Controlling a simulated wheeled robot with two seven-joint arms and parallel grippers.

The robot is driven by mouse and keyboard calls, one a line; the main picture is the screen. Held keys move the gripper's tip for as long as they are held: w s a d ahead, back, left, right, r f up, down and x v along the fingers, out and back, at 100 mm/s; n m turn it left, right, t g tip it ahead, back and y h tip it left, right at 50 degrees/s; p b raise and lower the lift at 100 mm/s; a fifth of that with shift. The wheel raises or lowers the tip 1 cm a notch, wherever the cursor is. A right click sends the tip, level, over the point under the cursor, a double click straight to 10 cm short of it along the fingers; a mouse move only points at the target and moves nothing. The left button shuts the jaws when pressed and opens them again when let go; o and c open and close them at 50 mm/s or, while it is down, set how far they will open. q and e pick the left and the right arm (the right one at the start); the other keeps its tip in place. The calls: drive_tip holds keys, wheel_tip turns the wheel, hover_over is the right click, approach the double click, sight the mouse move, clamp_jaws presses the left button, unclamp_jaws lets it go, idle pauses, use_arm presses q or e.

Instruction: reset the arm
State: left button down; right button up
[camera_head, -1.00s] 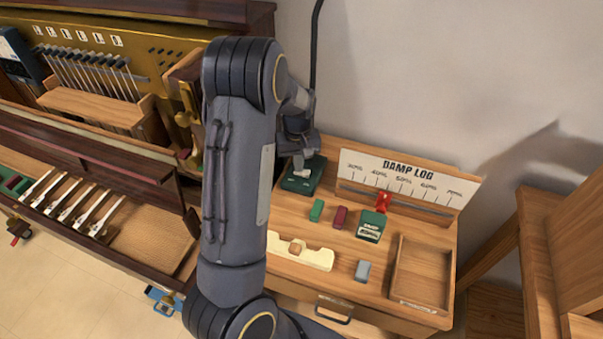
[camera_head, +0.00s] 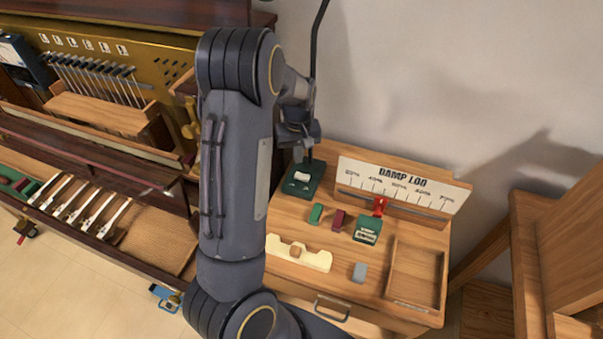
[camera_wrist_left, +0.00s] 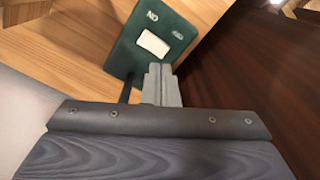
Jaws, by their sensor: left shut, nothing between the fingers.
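My left arm comes down through the middle of the head view. Its gripper (camera_head: 298,152) is above the back left corner of the small wooden desk, partly hidden behind the arm. In the left wrist view the gripper's fingers (camera_wrist_left: 161,84) are shut together with nothing between them. Just beyond them is a dark green switch box (camera_wrist_left: 130,45) with a white rocker (camera_wrist_left: 153,43). The same green box also shows in the head view (camera_head: 291,187), below the gripper, and the fingers look clear of it. My right gripper is not in view.
The desk (camera_head: 330,285) holds a "DAMP LOG" board (camera_head: 400,180), a red slider (camera_head: 379,206), small green and dark red blocks, a green box, a cream piece (camera_head: 312,260), a grey block and an empty tray (camera_head: 415,272). An opened piano (camera_head: 90,150) stands left, a wooden chair right.

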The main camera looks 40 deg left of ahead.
use_arm(q)
drive_tip(key=shift+r, duration=0.55)
drive_tip(key=s+d+r+m+t+h, duration=0.4)
drive_tip(key=s+d+r+m, duration=0.1)
drive_tip(key=s+d+r, duration=1)
drive_tip(key=s+d+m+t, duration=0.1)
drive_tip(key=s+d+m, duration=0.2)
drive_tip(key=s, duration=0.5)
drive_tip(key=shift+s+d+f+t, duration=0.15)
drive_tip(key=shift+d+f+t, duration=0.15)
drive_tip(key=shift+d, duration=0.05)
